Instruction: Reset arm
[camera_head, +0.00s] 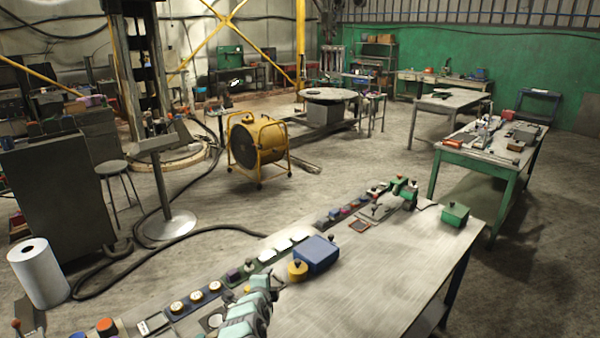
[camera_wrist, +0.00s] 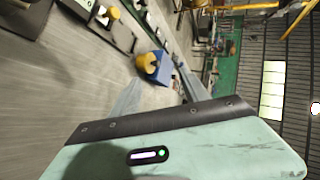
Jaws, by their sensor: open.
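My gripper (camera_wrist: 158,84) shows in the wrist view as a pale teal body with a dark strip and two grey fingers spread apart. It is open, with nothing seen between the fingers. My teal arm (camera_head: 247,315) shows at the bottom of the head view, over the near left part of the long worktable (camera_head: 375,275). A blue box (camera_head: 318,254) and a yellow round knobbed piece (camera_head: 297,271) stand on that table. In the wrist view the blue box (camera_wrist: 162,76) and the yellow piece (camera_wrist: 147,63) lie beyond the fingers, apart from them.
Panels with buttons and switches (camera_head: 196,297) line the table's left edge. A green box (camera_head: 455,215) stands at the far right corner. The table's right half is mostly clear. A yellow fan (camera_head: 256,146) and a white roll (camera_head: 37,272) stand on the floor.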

